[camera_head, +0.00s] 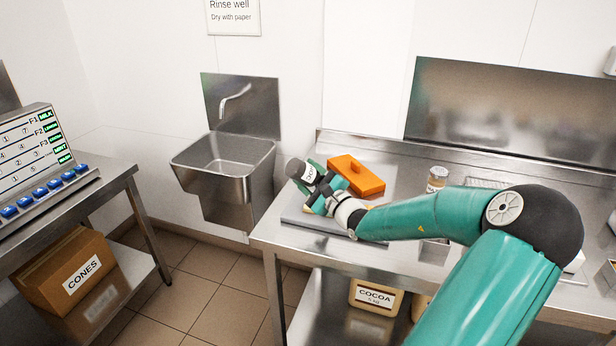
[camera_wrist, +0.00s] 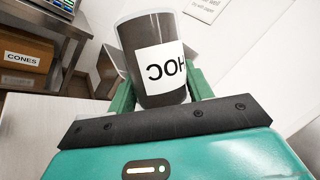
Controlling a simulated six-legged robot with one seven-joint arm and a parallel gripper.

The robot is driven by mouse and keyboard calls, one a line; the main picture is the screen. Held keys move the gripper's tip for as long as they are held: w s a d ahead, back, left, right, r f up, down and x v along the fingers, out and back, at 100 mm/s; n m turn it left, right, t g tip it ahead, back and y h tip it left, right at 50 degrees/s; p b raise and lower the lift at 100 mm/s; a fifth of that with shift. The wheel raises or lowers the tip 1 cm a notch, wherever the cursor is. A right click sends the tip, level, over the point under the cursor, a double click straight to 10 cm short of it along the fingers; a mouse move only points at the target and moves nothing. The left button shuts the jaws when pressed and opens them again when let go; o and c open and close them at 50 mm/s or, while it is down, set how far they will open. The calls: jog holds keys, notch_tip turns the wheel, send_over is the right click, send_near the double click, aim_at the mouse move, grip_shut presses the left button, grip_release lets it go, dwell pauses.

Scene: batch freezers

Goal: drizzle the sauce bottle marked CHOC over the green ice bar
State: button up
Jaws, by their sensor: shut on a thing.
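My gripper (camera_head: 318,192) is shut on a dark sauce bottle (camera_head: 301,171) with a white label, held tilted above the left end of the steel counter. In the wrist view the bottle (camera_wrist: 152,50) stands between the fingers of my gripper (camera_wrist: 160,98). Its label shows upside down, with the letters HOC readable and the rest out of sight. A flat tray or board (camera_head: 300,221) lies on the counter below my gripper, partly covered by my arm. I cannot make out the green ice bar; my gripper and arm may hide it.
An orange block (camera_head: 357,176) lies on the counter just behind my gripper. A labelled jar (camera_head: 437,179) stands farther right, near my forearm. A steel sink (camera_head: 226,165) hangs on the wall to the left. A COCOA tub (camera_head: 376,297) sits on the shelf below.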

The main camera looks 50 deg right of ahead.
dwell(0.3)
jog(key=n, duration=0.4)
jog(key=shift+w+a+g+y, duration=0.1)
jog(key=shift+g+y, duration=0.3)
jog(key=shift+n, duration=0.3)
jog(key=shift+r+n+g+y, duration=0.3)
jog(key=shift+r+n, duration=0.35)
jog(key=shift+n, duration=0.5)
jog(key=shift+r+n+g+y, duration=0.1)
jog(key=shift+r+n+g, duration=0.45)
jog(key=shift+n, duration=0.6)
jog(key=shift+r, duration=0.1)
jog(key=shift+r+n+g+h, duration=0.3)
jog(key=shift+r+n+g, duration=0.15)
jog(key=shift+r+n, duration=1.3)
jog(key=shift+f+n, duration=0.25)
jog(key=shift+n, duration=0.1)
